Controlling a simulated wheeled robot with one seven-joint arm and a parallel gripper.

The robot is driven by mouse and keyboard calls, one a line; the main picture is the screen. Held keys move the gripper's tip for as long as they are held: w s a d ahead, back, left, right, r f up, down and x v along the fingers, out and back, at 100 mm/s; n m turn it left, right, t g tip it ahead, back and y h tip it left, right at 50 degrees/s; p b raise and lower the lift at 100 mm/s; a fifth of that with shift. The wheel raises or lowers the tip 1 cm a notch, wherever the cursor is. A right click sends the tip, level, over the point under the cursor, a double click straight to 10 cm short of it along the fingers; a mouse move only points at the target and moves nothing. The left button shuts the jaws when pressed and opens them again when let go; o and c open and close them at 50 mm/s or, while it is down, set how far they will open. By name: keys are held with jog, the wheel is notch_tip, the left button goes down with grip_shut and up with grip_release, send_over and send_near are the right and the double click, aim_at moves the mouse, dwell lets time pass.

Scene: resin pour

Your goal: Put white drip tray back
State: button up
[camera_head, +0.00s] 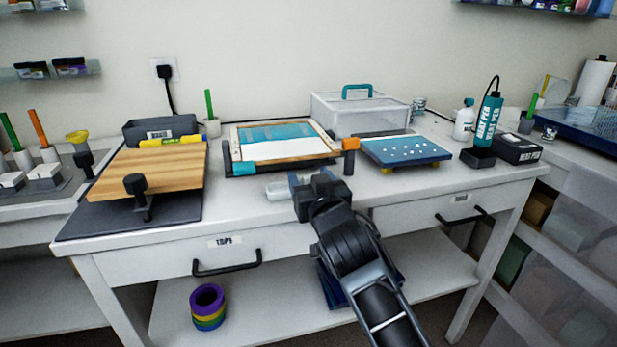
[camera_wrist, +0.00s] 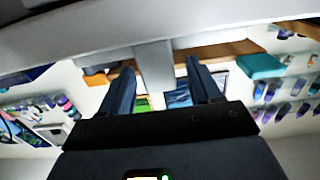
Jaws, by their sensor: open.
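My gripper (camera_head: 312,188) is over the front edge of the workbench, near its middle. In the wrist view my gripper (camera_wrist: 160,68) has its two dark fingers apart. A pale grey bar (camera_wrist: 155,76) shows between the fingers, joined to a broad pale surface (camera_wrist: 90,35) across the top. I cannot tell whether this is the white drip tray or part of the bench. Small pale, clear-looking pieces (camera_head: 279,188) lie beside my gripper in the head view. A wooden frame (camera_head: 326,148) holding a teal and white panel (camera_head: 275,143) stands behind. No drip tray is clearly identifiable.
A wooden board (camera_head: 152,170) with black clamps is at left. A blue perforated plate (camera_head: 410,151) and a teal heat tool (camera_head: 487,122) stand at right. A clear lidded box (camera_head: 358,115) is behind. Drawer handles (camera_head: 228,264) project at the front. The front-right bench top is clear.

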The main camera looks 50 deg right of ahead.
jog(key=b+v, duration=0.1)
jog(key=v, duration=0.5)
jog(key=shift+s+a, duration=0.2)
jog(key=shift+a, duration=0.2)
